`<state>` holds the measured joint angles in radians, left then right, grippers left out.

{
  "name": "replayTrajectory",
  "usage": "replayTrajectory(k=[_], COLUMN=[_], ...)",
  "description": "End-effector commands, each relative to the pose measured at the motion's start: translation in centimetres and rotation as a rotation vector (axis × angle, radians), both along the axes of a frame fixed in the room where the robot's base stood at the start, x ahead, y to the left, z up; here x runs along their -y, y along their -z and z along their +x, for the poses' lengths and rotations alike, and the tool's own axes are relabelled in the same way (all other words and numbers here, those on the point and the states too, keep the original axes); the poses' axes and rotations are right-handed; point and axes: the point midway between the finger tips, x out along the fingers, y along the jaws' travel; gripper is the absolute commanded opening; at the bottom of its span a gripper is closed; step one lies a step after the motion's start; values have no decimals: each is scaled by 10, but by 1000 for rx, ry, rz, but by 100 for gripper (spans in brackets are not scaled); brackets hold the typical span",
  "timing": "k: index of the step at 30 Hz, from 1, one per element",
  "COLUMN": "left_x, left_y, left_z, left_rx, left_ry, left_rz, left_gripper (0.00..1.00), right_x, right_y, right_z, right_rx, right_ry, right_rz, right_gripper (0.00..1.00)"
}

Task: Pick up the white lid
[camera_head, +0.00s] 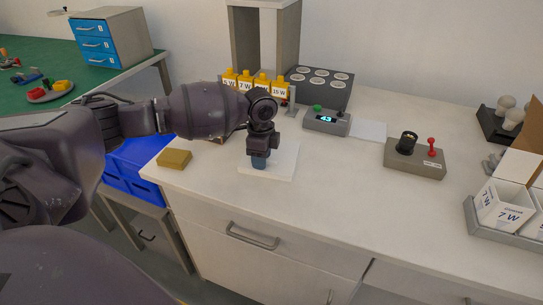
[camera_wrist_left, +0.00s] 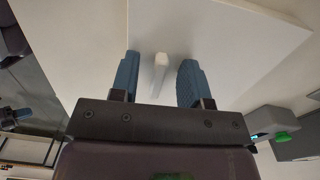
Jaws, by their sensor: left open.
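The white lid (camera_head: 285,160) is a flat square plate lying on the pale worktop beneath my left gripper (camera_head: 259,162). In the left wrist view the lid (camera_wrist_left: 235,45) fills much of the upper picture, and a slim white handle (camera_wrist_left: 160,72) stands up from it. My left gripper (camera_wrist_left: 158,85) is open, with one blue finger on each side of the handle and a gap showing on both sides. In the head view the gripper hides the handle and part of the lid.
A yellow-brown block (camera_head: 174,159) lies left of the lid. Behind are yellow labelled holders (camera_head: 262,84), a dark rack with round sockets (camera_head: 321,77) and a display unit with a green button (camera_head: 327,122). A tester box (camera_head: 414,160) stands right. The worktop's front middle is clear.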

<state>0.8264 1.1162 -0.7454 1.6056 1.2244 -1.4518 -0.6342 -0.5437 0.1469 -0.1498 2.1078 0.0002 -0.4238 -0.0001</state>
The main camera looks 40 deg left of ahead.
Motion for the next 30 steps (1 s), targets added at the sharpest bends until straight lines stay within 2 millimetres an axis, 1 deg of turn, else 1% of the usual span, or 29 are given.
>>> replayTrajectory(k=[4,5,12,13,23,26,29,30], left_x=[0,0,0,0,0,0,0,0], left_y=[-1,-1,-1,-1,-3,-11,-26,-34], left_z=[0,0,0,0,0,1,1,1], left_rx=[1,1,0,0,1,4,6,8], left_ry=[0,0,0,0,0,0,0,0], left_rz=[0,0,0,0,-1,0,0,0], left_gripper=[43,40,3,0,0,0,0,0], right_x=[0,0,2,2,3,3,2,2], right_y=[-3,-4,-4,-4,-4,-6,-9,-11], right_z=[3,4,4,4,3,2,2,2], right_rx=[9,10,11,10,8,8,11,14], right_ry=[-2,-3,-8,-8,-7,-4,-2,0], right_rz=[-1,-2,-7,-7,-7,-7,-5,-5], right_gripper=[0,0,0,0,0,0,0,0])
